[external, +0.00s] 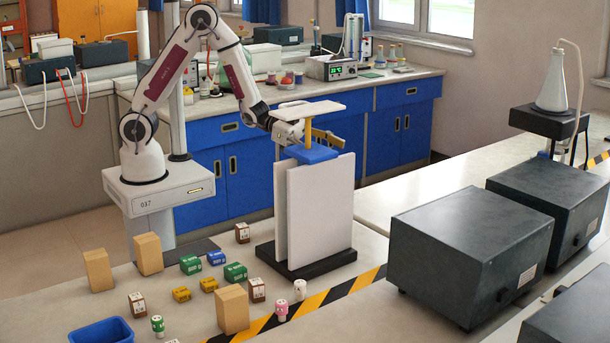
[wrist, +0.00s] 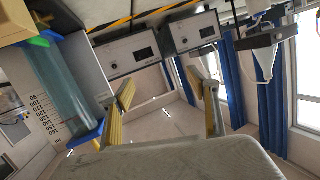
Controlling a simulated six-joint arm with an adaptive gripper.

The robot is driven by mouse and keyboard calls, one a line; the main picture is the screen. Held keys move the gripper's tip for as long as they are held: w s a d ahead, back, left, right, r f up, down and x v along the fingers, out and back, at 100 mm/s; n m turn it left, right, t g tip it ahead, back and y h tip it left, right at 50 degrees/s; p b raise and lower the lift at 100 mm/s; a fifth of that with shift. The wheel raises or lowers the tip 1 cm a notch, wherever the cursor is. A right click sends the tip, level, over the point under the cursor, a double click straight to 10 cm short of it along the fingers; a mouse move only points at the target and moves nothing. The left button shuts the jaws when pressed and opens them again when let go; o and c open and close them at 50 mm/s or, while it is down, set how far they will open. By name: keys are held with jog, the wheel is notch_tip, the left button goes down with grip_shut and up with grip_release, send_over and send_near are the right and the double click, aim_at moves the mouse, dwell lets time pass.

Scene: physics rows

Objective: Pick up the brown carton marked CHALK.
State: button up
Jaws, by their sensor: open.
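Small brown cartons with white labels stand on the floor-level bench: one at the back (external: 242,233), one at the front left (external: 137,304) and one in the middle right (external: 257,290). Their print is too small to read, so I cannot tell which says CHALK. My gripper (external: 318,135) is raised beside the top of a white panel stand, well above and to the right of the cartons. Its yellow-padded fingers are apart and empty in the wrist view (wrist: 162,78). No small brown carton can be made out in the wrist view.
The white panel stand (external: 325,208) with a blue top rises between my gripper and the cartons. Tan boxes (external: 148,253), green (external: 236,272), yellow (external: 181,294) and blue (external: 216,257) packs stand around. A blue bin (external: 100,331) is front left; dark grey units (external: 465,255) are right.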

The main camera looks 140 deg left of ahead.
jog(key=s+d+f+m+t+h, duration=0.1)
jog(key=s+d+f+h, duration=0.1)
jog(key=d+f, duration=0.2)
jog(key=s+d+f+m+t+h, duration=0.1)
jog(key=s+d+f+h, duration=0.1)
jog(key=d+f, duration=0.2)
jog(key=s+d+f+m+t+h, duration=0.1)
jog(key=s+d+f+h, duration=0.1)
jog(key=d+f, duration=0.3)
jog(key=shift+s+d+t, duration=0.2)
jog(key=shift+s+t, duration=0.2)
jog(key=shift+s, duration=0.1)
jog(key=shift+d+h, duration=0.3)
jog(key=shift+d, duration=0.15)
jog(key=shift+w, duration=0.1)
jog(key=shift+w, duration=1.15)
jog(key=shift+w, duration=0.15)
jog(key=shift+w+d+f, duration=0.1)
jog(key=shift+w+d, duration=0.05)
jog(key=shift+w, duration=1.1)
jog(key=shift+w+d, duration=0.1)
jog(key=shift+w, duration=1.1)
